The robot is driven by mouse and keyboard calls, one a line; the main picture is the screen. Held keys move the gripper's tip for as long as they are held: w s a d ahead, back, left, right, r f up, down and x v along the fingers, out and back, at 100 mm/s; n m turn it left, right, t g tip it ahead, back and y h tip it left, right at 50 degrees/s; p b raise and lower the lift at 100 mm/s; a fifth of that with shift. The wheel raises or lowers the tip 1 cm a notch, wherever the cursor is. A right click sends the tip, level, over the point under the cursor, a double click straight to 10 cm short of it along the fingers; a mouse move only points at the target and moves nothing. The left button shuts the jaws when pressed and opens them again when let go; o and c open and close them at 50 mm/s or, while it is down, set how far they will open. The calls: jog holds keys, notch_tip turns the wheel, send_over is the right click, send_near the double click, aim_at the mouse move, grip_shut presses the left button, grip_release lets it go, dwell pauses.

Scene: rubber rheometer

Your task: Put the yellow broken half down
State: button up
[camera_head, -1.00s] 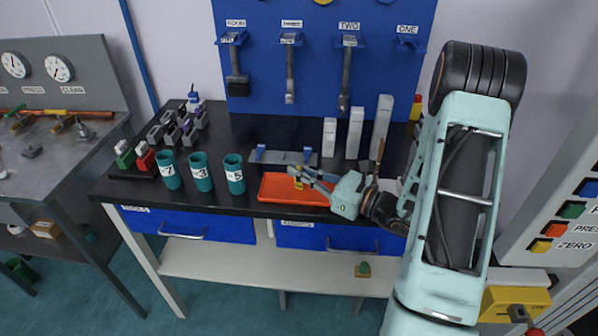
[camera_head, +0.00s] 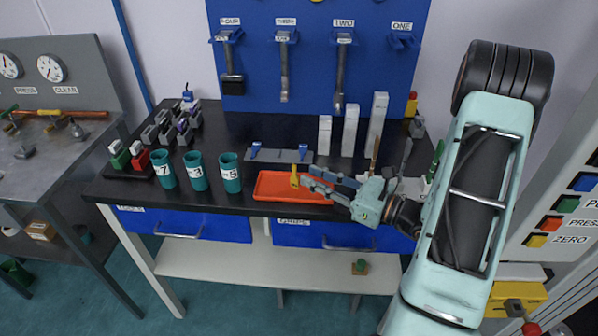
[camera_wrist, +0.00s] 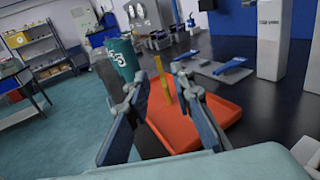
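The yellow broken half (camera_head: 294,177) is a narrow piece that looks nearly upright at the orange tray (camera_head: 268,190), near the tray's back edge. In the wrist view the yellow half (camera_wrist: 162,82) shows between and beyond my fingertips, with gaps on both sides. I cannot tell whether its lower end touches the tray (camera_wrist: 215,118). My gripper (camera_head: 308,179) is over the tray, reaching in from the right. Its fingers are spread wide in the wrist view (camera_wrist: 160,88) and hold nothing that I can see.
Teal cups (camera_head: 230,173) numbered 7, 3 and 5 stand left of the tray. A grey fixture with blue clips (camera_head: 278,155) lies behind it. White blocks (camera_head: 350,130) stand at the back right, and blue drawers (camera_head: 185,225) are under the black tabletop.

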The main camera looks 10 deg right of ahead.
jog(key=v, duration=0.6)
dwell(0.3)
